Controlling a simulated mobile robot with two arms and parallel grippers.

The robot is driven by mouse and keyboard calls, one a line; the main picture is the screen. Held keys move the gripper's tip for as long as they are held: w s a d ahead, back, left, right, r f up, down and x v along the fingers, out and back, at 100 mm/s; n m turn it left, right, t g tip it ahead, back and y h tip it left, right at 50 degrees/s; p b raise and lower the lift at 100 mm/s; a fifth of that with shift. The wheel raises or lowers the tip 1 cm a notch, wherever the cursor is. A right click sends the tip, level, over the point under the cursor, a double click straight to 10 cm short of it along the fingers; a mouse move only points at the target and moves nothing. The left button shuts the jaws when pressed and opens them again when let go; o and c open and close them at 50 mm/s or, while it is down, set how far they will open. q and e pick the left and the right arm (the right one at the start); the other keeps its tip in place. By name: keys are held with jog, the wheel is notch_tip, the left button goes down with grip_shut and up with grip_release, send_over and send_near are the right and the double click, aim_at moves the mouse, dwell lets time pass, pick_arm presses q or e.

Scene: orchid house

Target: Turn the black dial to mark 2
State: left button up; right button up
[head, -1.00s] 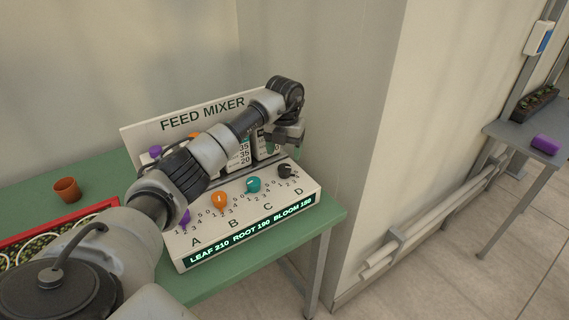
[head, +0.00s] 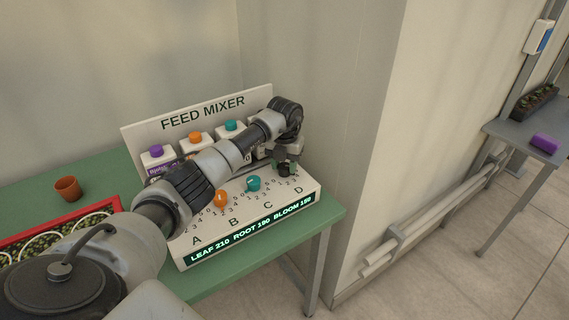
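The black dial (head: 284,172) is the rightmost knob, D, on the sloped panel of the feed mixer (head: 245,232). My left gripper (head: 285,165) points down right at the black dial, with its fingers over or around it. The fingers are small and dark here, so I cannot tell whether they touch the dial or how far apart they are. The dial's pointer is hidden, so its mark cannot be read. The teal dial (head: 253,184) at C and the orange dial (head: 221,198) at B stand to its left. My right gripper is not in view.
The feed mixer stands on a green table (head: 100,168) beside a wall corner. A terracotta pot (head: 67,189) and a red-rimmed tray (head: 110,204) are at the left. My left arm hides dial A. Bottles with coloured caps (head: 195,137) stand behind the panel.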

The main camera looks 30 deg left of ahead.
pick_arm(q)
jog(key=shift+m, duration=0.4)
jog(key=shift+c, duration=0.3)
jog(key=shift+a+m+b, duration=0.1)
jog(key=shift+m+b, duration=0.35)
jog(key=shift+m, duration=0.15)
jog(key=m+b, duration=0.1)
jog(key=m, duration=0.3)
jog(key=shift+b, duration=0.3)
jog(key=m+b, duration=0.1)
jog(key=m, duration=0.5)
jog(key=shift+m, duration=0.4)
jog(key=shift+r, duration=0.1)
jog(key=o, duration=0.9)
